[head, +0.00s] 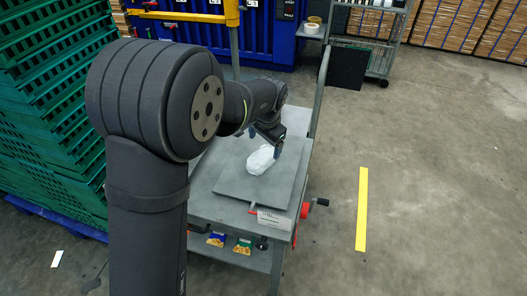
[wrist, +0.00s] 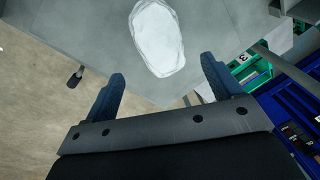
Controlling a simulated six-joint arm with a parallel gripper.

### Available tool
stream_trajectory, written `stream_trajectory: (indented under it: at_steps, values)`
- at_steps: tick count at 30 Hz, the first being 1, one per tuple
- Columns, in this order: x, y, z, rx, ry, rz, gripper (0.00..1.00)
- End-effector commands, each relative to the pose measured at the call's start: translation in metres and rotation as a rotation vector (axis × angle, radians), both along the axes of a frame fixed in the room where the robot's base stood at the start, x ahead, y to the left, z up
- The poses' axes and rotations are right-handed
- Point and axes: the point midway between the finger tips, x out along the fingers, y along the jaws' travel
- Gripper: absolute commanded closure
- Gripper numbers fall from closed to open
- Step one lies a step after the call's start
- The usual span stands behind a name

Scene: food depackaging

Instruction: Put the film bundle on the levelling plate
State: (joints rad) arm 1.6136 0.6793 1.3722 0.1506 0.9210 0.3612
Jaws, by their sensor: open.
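The film bundle (head: 261,160) is a white, crumpled, oval lump. It lies on the grey square levelling plate (head: 238,188), near the plate's middle. In the wrist view the bundle (wrist: 157,36) lies on the bare grey plate surface (wrist: 95,38), ahead of and between my fingers. My gripper (head: 273,145) is just behind and above the bundle in the head view. In the wrist view its two blue-grey fingers (wrist: 163,67) are spread wide, with nothing between them. The fingers appear apart from the bundle.
The plate sits on a grey trolley (head: 215,208) with a white label and a red-hubbed crank (head: 307,208) at its front right. Food packets (head: 242,246) lie on the lower shelf. Green crates (head: 45,95) are stacked at left.

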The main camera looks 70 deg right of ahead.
Motion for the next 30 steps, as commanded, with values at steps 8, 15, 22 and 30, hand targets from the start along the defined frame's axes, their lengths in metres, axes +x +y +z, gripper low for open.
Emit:
stream_trajectory:
  at_steps: [8,15,22,30]
  values:
    - [-0.004,0.006,0.035,0.000,0.000,0.000,0.16]
    - [-0.004,0.007,0.038,0.000,0.000,0.000,0.16]
    - [-0.004,0.006,0.034,0.001,0.000,0.000,0.16]
    - [0.000,0.000,-0.003,0.004,0.000,0.001,0.16]
